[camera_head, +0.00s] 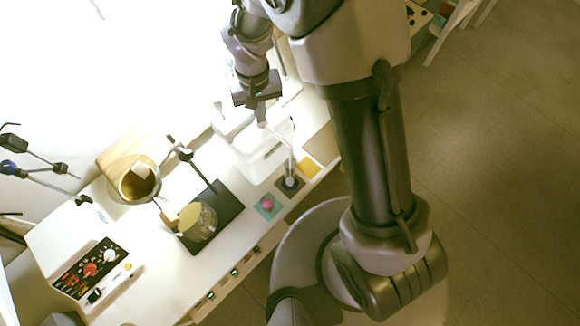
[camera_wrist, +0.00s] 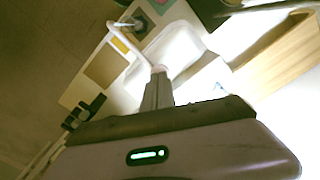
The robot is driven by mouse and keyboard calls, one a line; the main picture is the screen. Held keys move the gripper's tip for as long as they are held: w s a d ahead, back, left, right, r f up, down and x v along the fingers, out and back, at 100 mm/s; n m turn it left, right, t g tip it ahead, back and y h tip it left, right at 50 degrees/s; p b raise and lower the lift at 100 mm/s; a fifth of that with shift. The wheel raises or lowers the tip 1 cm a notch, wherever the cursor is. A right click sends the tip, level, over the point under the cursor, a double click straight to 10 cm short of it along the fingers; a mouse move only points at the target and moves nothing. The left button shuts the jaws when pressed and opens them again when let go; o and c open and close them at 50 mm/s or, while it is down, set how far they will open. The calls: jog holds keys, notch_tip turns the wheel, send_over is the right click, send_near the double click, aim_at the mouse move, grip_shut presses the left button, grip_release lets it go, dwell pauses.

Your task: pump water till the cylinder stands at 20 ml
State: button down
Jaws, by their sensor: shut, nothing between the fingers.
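My gripper (camera_head: 260,112) is shut, with its fingertips just above or on the pump head of a white water container (camera_head: 256,160). In the wrist view my gripper's fingers (camera_wrist: 158,78) are together at the pale pump head, with nothing seen between them; I cannot tell if they touch it. A white spout (camera_wrist: 128,46) runs from there toward a small dark pad. A slim clear cylinder (camera_head: 291,180) appears to stand on that pad. Its water level is too small to read.
A yellow pad (camera_head: 309,167) and a teal pad with a pink item (camera_head: 267,205) lie near the bench's front edge. A glass beaker (camera_head: 197,222) stands at a black stand plate.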

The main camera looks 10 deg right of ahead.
jog(key=shift+r+p, duration=1.2)
jog(key=shift+r, duration=0.3)
jog(key=shift+f+b, duration=1.1)
jog(key=shift+f, duration=0.15)
jog(key=shift+r+p, duration=0.9)
jog(key=shift+r, duration=0.35)
notch_tip(320, 180, up, 6)
jog(key=p, duration=0.4)
